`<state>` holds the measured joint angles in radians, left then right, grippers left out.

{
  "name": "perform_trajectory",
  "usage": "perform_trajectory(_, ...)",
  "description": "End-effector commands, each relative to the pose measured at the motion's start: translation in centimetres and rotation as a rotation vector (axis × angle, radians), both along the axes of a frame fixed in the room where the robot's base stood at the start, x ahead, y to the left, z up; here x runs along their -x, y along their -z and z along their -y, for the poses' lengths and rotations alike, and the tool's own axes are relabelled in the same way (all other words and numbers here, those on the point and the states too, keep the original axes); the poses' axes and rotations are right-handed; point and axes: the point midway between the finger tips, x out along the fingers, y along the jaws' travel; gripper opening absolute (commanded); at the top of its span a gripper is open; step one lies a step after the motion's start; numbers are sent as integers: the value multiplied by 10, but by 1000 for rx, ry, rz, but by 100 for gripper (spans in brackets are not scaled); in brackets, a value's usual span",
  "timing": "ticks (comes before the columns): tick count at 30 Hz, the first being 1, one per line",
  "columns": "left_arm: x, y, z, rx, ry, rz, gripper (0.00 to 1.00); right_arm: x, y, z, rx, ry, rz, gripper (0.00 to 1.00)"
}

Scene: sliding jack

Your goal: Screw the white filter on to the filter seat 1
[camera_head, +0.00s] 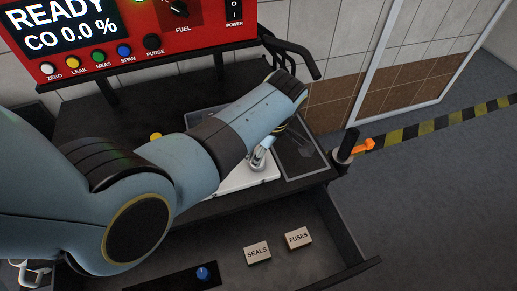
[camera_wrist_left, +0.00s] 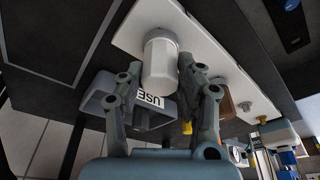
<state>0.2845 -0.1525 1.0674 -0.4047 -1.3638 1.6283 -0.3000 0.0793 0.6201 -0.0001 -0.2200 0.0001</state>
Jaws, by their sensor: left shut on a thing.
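The white filter (camera_wrist_left: 160,62), a ribbed-capped cylinder, stands against the white plate (camera_wrist_left: 125,37) in the left wrist view. My left gripper (camera_wrist_left: 161,72) has its fingers on either side of the filter and is shut on it. The filter's far end meets a round part on the plate; I cannot tell how tightly it is seated. No seat number is readable. My right gripper is not in view.
A grey bin (camera_wrist_left: 100,104) with a label reading "USE" is beside the gripper. Metal fittings (camera_wrist_left: 245,106) sit along the plate. An open drawer (camera_head: 300,262) holds blocks marked SEALS (camera_head: 257,252) and FUSES (camera_head: 298,238). A red analyser (camera_head: 130,30) stands behind.

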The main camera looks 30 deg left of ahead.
Motion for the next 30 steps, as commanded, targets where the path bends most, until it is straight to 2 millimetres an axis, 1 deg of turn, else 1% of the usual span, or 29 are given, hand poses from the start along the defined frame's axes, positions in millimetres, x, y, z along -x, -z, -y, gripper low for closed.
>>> perform_trajectory(2,0,0,0,0,9,0,0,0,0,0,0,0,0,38)
perform_trajectory(4,2,1,0,0,94,-1,0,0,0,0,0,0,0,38)
perform_trajectory(7,3,1,-1,0,270,-1,0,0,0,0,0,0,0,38)
perform_trajectory(9,2,1,0,1,340,0,0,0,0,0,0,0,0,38)
perform_trajectory(20,2,0,0,1,351,-2,0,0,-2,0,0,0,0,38)
perform_trajectory(30,1,-11,0,0,351,-1,0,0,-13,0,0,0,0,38)
